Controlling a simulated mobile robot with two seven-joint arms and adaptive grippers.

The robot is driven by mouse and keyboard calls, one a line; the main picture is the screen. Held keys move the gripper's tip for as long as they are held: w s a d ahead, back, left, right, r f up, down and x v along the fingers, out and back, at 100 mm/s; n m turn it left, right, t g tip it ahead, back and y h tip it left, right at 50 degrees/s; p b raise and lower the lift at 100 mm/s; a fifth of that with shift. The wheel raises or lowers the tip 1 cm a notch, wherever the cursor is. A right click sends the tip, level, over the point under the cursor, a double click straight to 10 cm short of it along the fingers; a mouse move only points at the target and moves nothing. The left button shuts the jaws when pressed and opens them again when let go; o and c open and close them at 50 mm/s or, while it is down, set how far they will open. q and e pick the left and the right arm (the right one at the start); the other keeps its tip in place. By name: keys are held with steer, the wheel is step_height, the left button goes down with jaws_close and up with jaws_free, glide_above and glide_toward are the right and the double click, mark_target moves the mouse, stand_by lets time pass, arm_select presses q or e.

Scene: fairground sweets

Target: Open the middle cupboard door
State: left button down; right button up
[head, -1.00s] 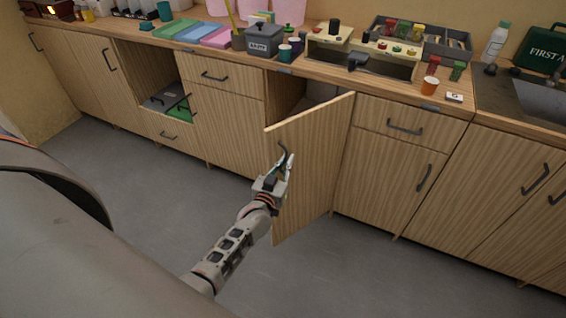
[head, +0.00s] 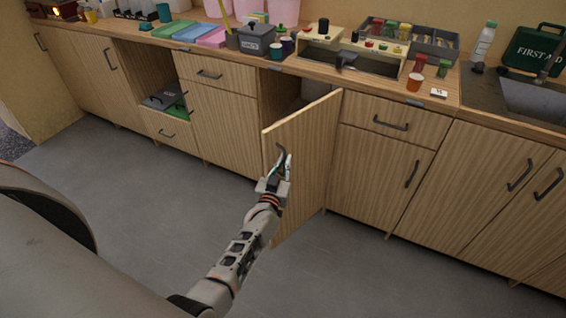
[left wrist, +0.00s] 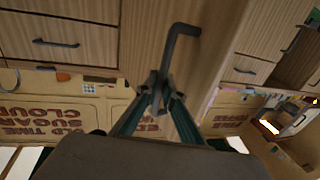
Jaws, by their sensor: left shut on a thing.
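The middle cupboard door (head: 306,165) is light striped wood. It stands swung well out from the cabinet front, hinged on its right side, with the dark cupboard opening (head: 276,92) partly showing behind it. My left gripper (head: 282,168) is at the door's free edge side, shut on the dark bar handle (head: 281,153). In the left wrist view the fingers (left wrist: 160,95) close around one end of the bent handle (left wrist: 181,42). The door also fills the middle of that view (left wrist: 215,35). My right gripper is in neither view.
Closed doors and drawers (head: 380,170) stand to the right. The grey floor (head: 130,220) in front is clear.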

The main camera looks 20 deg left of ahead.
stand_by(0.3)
arm_select(q)
steer(key=c, duration=2.2)
jaws_free()
steer(key=shift+s, duration=0.1)
steer(key=s, duration=0.4)
steer(key=s+d, duration=0.1)
steer(key=s, duration=0.2)
steer(key=s+d, duration=0.1)
steer(key=s, duration=0.3)
steer(key=shift+s+d, duration=0.1)
steer(key=shift+s, duration=0.2)
